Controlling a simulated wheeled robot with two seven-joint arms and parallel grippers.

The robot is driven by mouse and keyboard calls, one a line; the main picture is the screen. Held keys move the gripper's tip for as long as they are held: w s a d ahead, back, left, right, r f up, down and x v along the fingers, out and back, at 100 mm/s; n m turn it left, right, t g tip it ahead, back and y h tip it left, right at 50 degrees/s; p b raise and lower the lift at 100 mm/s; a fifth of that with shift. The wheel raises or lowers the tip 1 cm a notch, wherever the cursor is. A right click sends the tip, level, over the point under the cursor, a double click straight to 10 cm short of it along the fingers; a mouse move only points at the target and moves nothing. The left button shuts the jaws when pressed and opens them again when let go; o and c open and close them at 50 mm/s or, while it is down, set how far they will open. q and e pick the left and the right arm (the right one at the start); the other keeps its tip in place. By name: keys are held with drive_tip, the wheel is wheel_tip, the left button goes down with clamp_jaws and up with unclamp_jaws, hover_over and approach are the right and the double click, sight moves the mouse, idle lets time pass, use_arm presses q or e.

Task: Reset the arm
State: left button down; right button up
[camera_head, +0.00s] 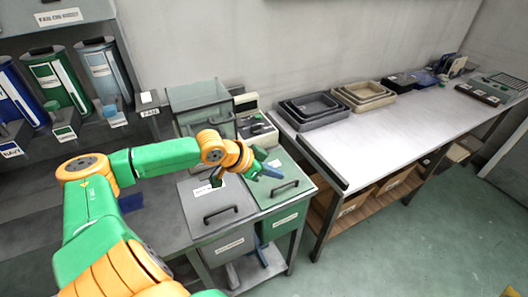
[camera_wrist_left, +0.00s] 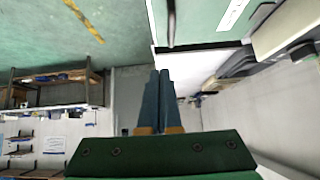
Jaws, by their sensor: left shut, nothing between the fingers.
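My left arm comes in from the left in the head view, its green and orange links stretched over the grey bench. My left gripper (camera_head: 268,173) is above the green-lidded bin (camera_head: 288,190), near its dark handle. In the left wrist view the two blue fingers of the left gripper (camera_wrist_left: 163,76) lie together, shut, with nothing between them. My right gripper is not in view.
A grey-lidded bin (camera_head: 226,226) stands beside the green one. A white table (camera_head: 390,130) to the right holds dark trays (camera_head: 314,121), tan trays (camera_head: 363,103) and small devices. Blue, green and grey dispensers (camera_head: 54,82) stand at the left. Green floor is open at the front right.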

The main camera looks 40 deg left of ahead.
use_arm(q)
drive_tip(key=shift+s+r+p, duration=1.7)
drive_tip(key=shift+s+r, duration=0.1)
drive_tip(key=s+d+f+m+g, duration=0.1)
drive_tip(key=s+d+f, duration=0.4)
drive_tip(key=d+f, duration=0.15)
drive_tip(key=s+d+f+m+g, duration=0.1)
drive_tip(key=s+d+f+g, duration=0.1)
drive_tip(key=s+d+f, duration=0.35)
drive_tip(key=s+f+n+g+y, duration=0.2)
drive_tip(key=s+f+n+y, duration=0.1)
drive_tip(key=s+f+n, duration=0.15)
drive_tip(key=s+f+g+b, duration=0.1)
drive_tip(key=s+f, duration=0.1)
drive_tip(key=f, duration=0.7)
drive_tip(key=s+f, duration=0.2)
drive_tip(key=f, duration=0.6)
drive_tip(key=s+a+f+g, duration=0.1)
drive_tip(key=s+a+f, duration=0.1)
drive_tip(key=s+f, duration=0.7)
drive_tip(key=shift+s+a+f+b, duration=0.25)
drive_tip(key=shift+s+b, duration=0.2)
drive_tip(key=shift+s, duration=0.55)
drive_tip(key=shift+m, duration=0.25)
